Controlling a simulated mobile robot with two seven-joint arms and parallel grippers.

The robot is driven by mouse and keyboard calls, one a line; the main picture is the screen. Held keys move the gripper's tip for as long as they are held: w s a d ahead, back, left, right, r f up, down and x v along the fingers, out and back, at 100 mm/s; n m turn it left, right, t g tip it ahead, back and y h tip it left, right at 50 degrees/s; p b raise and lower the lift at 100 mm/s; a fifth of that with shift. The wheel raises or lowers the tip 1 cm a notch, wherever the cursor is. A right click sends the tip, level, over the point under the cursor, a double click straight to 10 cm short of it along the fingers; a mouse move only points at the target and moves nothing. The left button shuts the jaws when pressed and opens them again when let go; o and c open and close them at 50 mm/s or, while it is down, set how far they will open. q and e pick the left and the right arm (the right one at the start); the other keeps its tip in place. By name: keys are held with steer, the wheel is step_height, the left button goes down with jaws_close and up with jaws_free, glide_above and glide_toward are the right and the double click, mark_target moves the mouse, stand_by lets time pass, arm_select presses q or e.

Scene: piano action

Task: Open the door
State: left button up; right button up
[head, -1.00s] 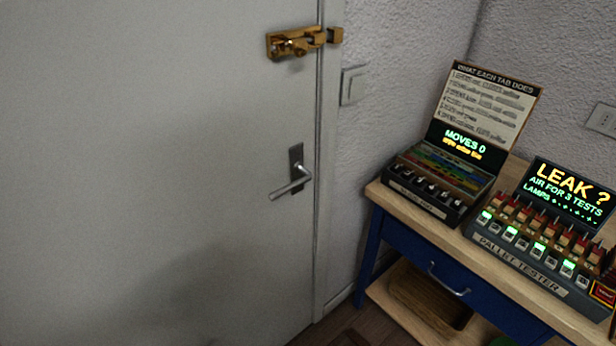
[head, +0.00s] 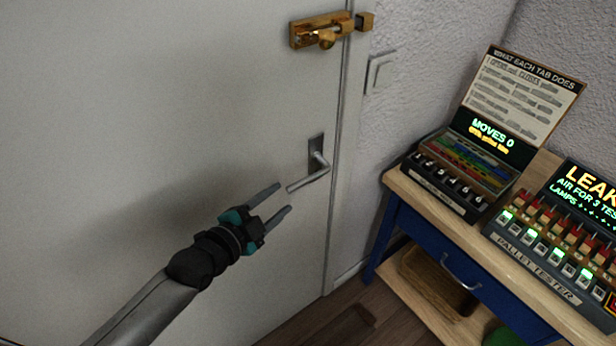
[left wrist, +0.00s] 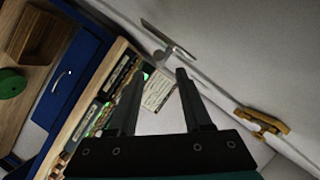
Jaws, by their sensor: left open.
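The grey door (head: 130,120) fills the left of the head view and looks shut in its frame. Its silver lever handle (head: 309,181) sits near the right edge on a dark plate. A brass bolt (head: 322,35) is mounted above it, with a brass keeper (head: 364,21) on the frame; I cannot tell whether the bar reaches into it. My left gripper (head: 284,197) is open and empty, fingertips close to the lever's free end but not around it. In the left wrist view, the handle (left wrist: 170,40) shows beyond the fingers (left wrist: 154,82) and the bolt (left wrist: 262,122) at right.
A blue workbench (head: 425,240) with a wooden top stands right of the door. It carries a tab display box (head: 450,185) and a pallet tester (head: 540,250). A switch plate (head: 380,72) is on the wall.

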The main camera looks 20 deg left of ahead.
mark_target(306, 178)
arm_select(q)
steer(key=b+x, duration=0.1)
steer(key=x, duration=1)
steer(key=shift+w+d+f, duration=0.1)
steer(key=shift+w, duration=0.05)
jaws_close()
stand_by(1.2)
